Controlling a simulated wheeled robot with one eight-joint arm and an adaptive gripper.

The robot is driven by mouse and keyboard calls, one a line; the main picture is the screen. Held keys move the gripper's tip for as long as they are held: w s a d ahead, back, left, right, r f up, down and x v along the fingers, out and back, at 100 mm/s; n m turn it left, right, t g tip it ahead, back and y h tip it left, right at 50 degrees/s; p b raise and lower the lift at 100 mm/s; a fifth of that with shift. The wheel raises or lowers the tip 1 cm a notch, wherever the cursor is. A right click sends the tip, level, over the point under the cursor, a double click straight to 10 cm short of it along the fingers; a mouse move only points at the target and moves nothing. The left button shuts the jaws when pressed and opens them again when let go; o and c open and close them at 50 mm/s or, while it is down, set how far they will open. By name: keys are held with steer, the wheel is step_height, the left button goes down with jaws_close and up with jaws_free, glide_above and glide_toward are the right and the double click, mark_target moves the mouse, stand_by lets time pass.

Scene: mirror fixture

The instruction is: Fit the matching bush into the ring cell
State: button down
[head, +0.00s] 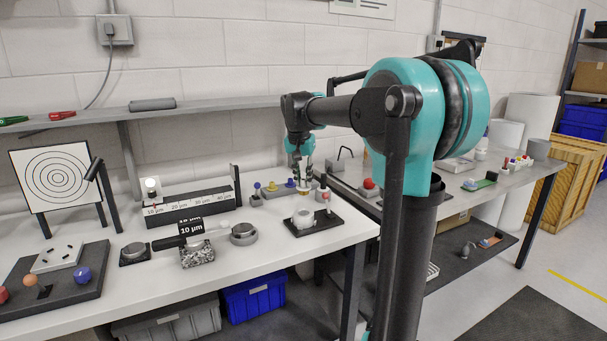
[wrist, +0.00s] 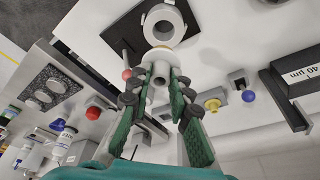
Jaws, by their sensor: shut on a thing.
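My gripper (head: 304,187) is above the right part of the white table, just behind the ring cell (head: 303,217). The ring cell is a pale ring with an open centre on a black plate, and it also shows at the top of the wrist view (wrist: 164,25). In the wrist view my gripper (wrist: 156,84) is shut on a pale, hollow bush (wrist: 159,72), one finger on each side. The bush is apart from the ring in that view. Much of its side is hidden by the fingers. A red ball-topped post (head: 326,196) stands on the plate beside the ring.
A rail marked in µm (head: 193,204) and a block labelled 10 µm (head: 191,227) stand to the left. A round grey piece (head: 244,233) lies left of the ring plate. A shelf (head: 150,114) runs behind.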

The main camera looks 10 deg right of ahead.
mark_target(303, 189)
steer(key=shift+s+f, duration=0.2)
steer(key=shift+f, duration=2.95)
steer(key=shift+f, duration=1.4)
steer(key=c, duration=1.3)
jaws_free()
steer(key=shift+r, duration=0.1)
steer(key=v, duration=1.1)
steer(key=shift+a+r, duration=0.1)
steer(key=shift+r, duration=0.05)
steer(key=s+d+f+n, duration=0.1)
steer(key=s+d+f, duration=0.1)
steer(key=s+f, duration=0.7)
steer(key=s+d+f+n+t+y, duration=0.1)
steer(key=s+f+n, duration=0.1)
steer(key=s+f, duration=0.7)
steer(key=s+d+f+n, duration=0.2)
steer(key=s+f, duration=0.7)
steer(key=shift+s+d+f, duration=0.15)
steer(key=shift+d+f, duration=0.2)
